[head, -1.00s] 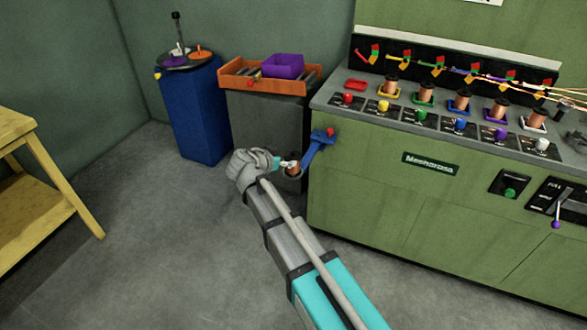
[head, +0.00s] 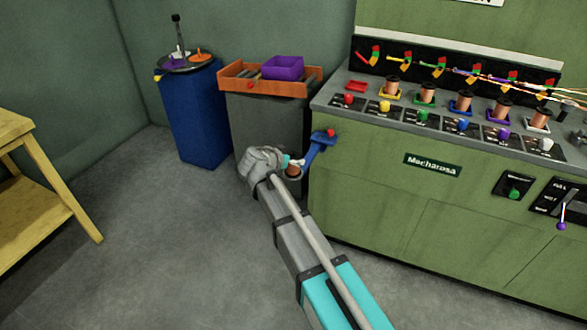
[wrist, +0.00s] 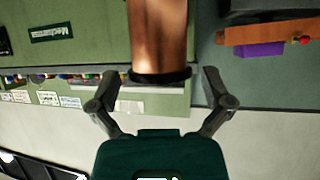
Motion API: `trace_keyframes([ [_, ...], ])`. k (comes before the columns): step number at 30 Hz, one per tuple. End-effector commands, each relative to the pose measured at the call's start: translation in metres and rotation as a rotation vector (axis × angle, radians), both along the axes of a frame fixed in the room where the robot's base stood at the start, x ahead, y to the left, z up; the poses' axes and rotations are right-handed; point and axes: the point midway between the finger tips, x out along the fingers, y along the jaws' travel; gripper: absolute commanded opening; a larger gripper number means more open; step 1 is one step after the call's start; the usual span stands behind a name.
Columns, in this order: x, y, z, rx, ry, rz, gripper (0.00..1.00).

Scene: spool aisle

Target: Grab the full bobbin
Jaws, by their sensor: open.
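A copper-wound bobbin (head: 293,171) sits in the holder at the end of a blue arm (head: 318,146) on the left end of the green machine. In the wrist view the bobbin (wrist: 160,40) fills the top middle, with a dark flange at its lower edge. My gripper (wrist: 161,76) is open, with one finger on each side of the bobbin's flange and gaps visible on both sides. In the head view my gripper (head: 288,161) is at the bobbin and partly hidden by my wrist.
The green machine (head: 410,215) carries several smaller bobbins on its top. A grey stand with an orange tray (head: 240,86) and purple bin (head: 283,67) is just behind. A blue bin (head: 195,115) and yellow table (head: 45,200) stand left. Open floor lies between.

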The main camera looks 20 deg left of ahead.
Motion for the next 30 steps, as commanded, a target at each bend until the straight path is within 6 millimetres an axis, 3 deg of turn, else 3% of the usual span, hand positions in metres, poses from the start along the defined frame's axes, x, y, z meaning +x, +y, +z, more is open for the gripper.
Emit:
trace_keyframes([
  [5, 0.0094, -0.0023, -0.0061, 0.000, 0.000, 0.000, 1.00],
  [21, 0.0095, -0.0027, -0.0054, 0.000, 0.000, 0.000, 1.00],
  [30, 0.0095, -0.0025, -0.0055, 0.001, 0.001, 0.001, 0.46],
])
